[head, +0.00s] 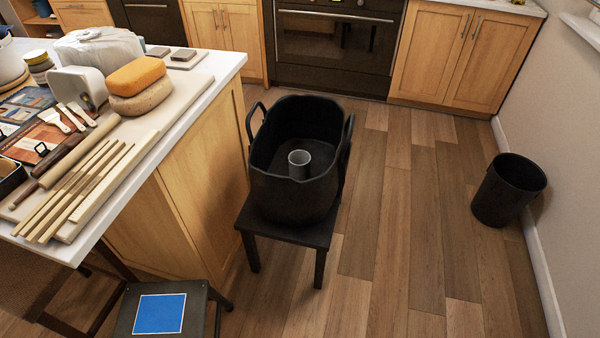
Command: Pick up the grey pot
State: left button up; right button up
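A small grey cylindrical pot (299,163), open at the top, stands upright inside a large black tub (292,198) with side handles. The tub's near wall hides the pot's lower part. The tub rests on a small black stool (318,236) beside the counter. Neither of my grippers shows in the head view.
A counter (190,107) on the left holds wooden sticks (75,190), clay blocks (137,77) and tools. A dark stool with a blue square (160,313) stands at the lower left. A black bin (508,190) stands by the right wall. Floor (405,230) between is clear.

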aim_at(299, 160)
jog(key=i+l+u, duration=0.15)
jog(key=u, duration=0.2)
jog(key=i+l+u, duration=0.15)
jog(key=l+u, duration=0.2)
jog(key=i+l+u, duration=0.1)
jog(key=l+u, duration=0.3)
jog(key=j, duration=0.1)
